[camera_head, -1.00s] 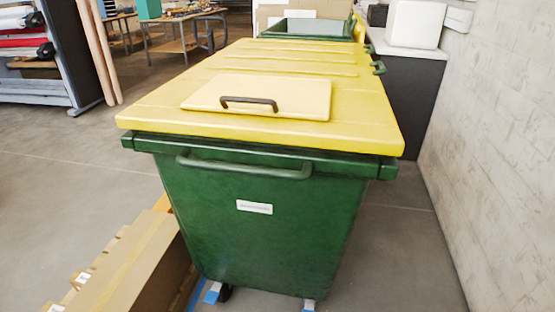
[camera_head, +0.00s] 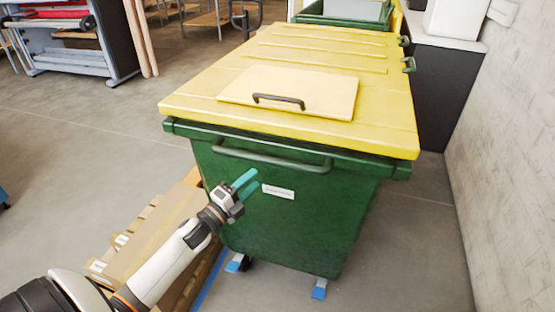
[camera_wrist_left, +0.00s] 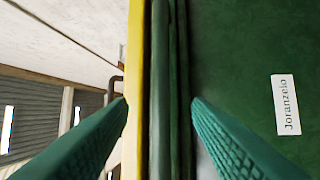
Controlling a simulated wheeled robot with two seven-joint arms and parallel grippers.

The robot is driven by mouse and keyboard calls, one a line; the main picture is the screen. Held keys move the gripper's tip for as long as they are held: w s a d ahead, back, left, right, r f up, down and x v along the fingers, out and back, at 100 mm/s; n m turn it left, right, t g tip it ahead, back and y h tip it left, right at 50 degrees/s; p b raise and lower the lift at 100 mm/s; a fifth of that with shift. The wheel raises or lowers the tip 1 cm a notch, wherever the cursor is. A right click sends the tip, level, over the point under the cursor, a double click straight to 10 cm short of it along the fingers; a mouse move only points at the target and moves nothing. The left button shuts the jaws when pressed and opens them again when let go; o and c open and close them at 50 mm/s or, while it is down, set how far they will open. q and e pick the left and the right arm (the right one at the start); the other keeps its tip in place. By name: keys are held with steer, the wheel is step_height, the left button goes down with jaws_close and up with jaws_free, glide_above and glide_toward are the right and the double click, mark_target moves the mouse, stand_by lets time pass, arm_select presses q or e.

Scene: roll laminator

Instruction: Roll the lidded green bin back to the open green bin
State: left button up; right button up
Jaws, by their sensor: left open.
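The lidded green bin (camera_head: 290,205) stands in the middle of the head view, with a closed yellow lid (camera_head: 310,60), a dark lid handle and a green front bar (camera_head: 270,157). My left gripper (camera_head: 247,184) is open and empty in front of the bin's face, below the bar and left of the white label (camera_head: 278,191). In the left wrist view its teal fingers (camera_wrist_left: 160,110) are spread, with the yellow lid edge and green rim between them and the label at right. The open green bin (camera_head: 345,14) stands directly behind, partly cut off by the frame. My right gripper is not in view.
Flat cardboard on a pallet (camera_head: 150,235) lies at the bin's left. A dark cabinet (camera_head: 445,85) and a white wall (camera_head: 515,150) are at the right. The bin's wheels touch blue floor marks (camera_head: 319,290). Open floor lies at the left.

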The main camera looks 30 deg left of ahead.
mark_target(269, 164)
arm_select(q)
steer(key=p+x, duration=0.1)
steer(key=x, duration=0.7)
steer(key=shift+r+p, duration=0.1)
steer(key=shift+p, duration=0.25)
steer(key=shift+w+d, duration=0.1)
steer(key=shift+w, duration=0.6)
steer(key=shift+c, duration=0.4)
jaws_close()
